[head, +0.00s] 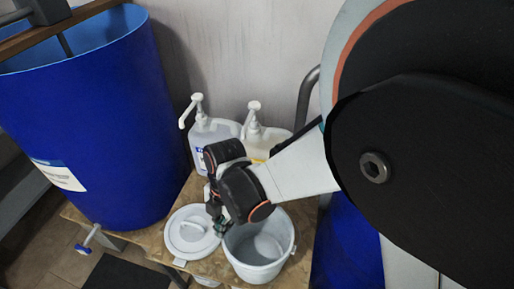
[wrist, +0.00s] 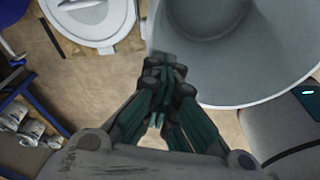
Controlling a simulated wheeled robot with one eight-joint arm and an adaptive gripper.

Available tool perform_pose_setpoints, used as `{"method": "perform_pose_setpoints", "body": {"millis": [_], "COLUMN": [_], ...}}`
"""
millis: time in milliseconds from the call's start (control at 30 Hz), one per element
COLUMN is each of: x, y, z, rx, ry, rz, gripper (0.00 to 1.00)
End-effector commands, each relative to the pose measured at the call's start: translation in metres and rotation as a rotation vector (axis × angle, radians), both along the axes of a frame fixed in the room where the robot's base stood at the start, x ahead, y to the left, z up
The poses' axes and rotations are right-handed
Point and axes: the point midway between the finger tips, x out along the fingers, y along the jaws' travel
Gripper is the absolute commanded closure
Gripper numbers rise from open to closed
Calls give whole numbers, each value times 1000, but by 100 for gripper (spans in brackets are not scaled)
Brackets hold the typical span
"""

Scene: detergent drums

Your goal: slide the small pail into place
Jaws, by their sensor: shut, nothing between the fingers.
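The small white pail (head: 259,269) stands upright and open on the wooden stand top, and it also shows at upper right in the wrist view (wrist: 285,60). My gripper (head: 220,228) points down beside the pail's left rim, between the pail and a white lid (head: 187,238). In the wrist view my gripper (wrist: 166,68) has its fingers together with nothing between them, close to the pail's edge. I cannot tell whether the fingertips touch the pail. My arm hides part of the pail's far rim.
A large blue drum (head: 110,130) stands at left, with a small tap (head: 88,238) below it.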

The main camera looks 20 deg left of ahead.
Motion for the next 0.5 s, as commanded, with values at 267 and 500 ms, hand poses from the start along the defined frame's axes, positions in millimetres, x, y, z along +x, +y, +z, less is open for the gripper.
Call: {"method": "perform_pose_setpoints", "body": {"millis": [267, 500], "x": [-1, 26], "y": [-2, -9], "z": [-3, -3], "rx": [-5, -6], "ry": [2, 1], "rz": [0, -6], "gripper": [100, 100]}}
